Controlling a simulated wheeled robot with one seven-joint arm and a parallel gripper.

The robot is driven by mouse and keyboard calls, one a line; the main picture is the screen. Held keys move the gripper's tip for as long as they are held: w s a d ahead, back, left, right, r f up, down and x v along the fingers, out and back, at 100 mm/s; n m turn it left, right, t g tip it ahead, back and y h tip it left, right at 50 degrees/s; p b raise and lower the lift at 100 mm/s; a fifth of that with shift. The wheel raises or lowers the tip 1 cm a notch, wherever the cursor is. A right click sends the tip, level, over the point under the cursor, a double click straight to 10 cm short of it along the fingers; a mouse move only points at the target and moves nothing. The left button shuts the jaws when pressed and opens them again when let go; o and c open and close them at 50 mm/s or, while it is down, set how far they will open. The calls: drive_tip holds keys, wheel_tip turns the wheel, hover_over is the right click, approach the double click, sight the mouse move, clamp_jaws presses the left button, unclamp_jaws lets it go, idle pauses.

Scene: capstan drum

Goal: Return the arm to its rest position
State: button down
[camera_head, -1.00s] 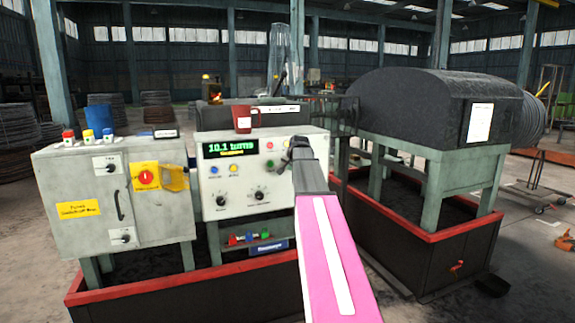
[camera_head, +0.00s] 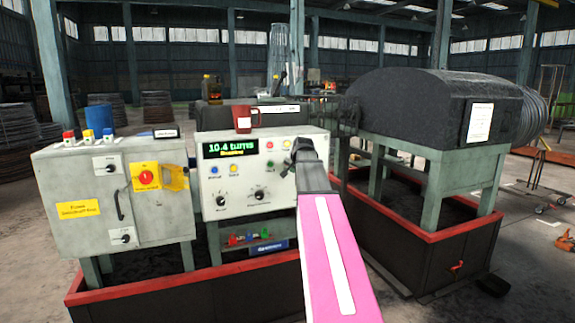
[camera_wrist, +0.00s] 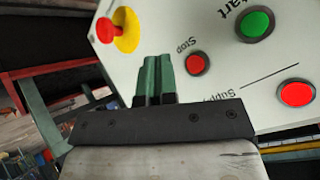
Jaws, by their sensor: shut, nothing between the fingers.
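My gripper (camera_head: 299,146) is at the end of my pink arm, in front of the right part of the white control panel (camera_head: 215,180) in the head view. In the wrist view its green fingers (camera_wrist: 153,72) are together and empty. They point toward the panel face with a green Start button (camera_wrist: 256,24), a red Stop button (camera_wrist: 197,63) and another red button (camera_wrist: 297,94). A red mushroom button on yellow (camera_wrist: 120,28) is at the upper left. I cannot tell whether the fingertips touch the panel. The panel's green display (camera_head: 231,148) reads 10.4 turns.
A grey cabinet (camera_head: 80,180) with a red and yellow switch (camera_head: 146,177) stands to the left. A dark drum housing (camera_head: 430,105) stands on legs to the right. A red-brown mug (camera_head: 242,121) sits on top of the panel. A red-edged enclosure (camera_head: 390,215) surrounds the base.

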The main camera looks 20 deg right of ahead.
drive_tip(key=s+a+f+n+g, duration=0.1)
drive_tip(key=s+a+f, duration=0.35)
drive_tip(key=f, duration=0.35)
drive_tip(key=s+a+f+n+g+y, duration=0.1)
drive_tip(key=s+a+f+n+g, duration=0.1)
drive_tip(key=s+a+f, duration=0.4)
drive_tip(key=s+a+f+n+g, duration=0.1)
drive_tip(key=s+a+f, duration=0.25)
drive_tip(key=f, duration=0.55)
drive_tip(key=s+a+f+n+g, duration=0.2)
drive_tip(key=s+a+f, duration=0.2)
drive_tip(key=s+f, duration=0.3)
drive_tip(key=s+a+f+n+g, duration=0.2)
drive_tip(key=s+a+f, duration=0.3)
drive_tip(key=s, duration=0.5)
wheel_tip(320, 180, down, 2)
drive_tip(key=shift+s+f+g, duration=0.2)
drive_tip(key=shift+s+g, duration=0.2)
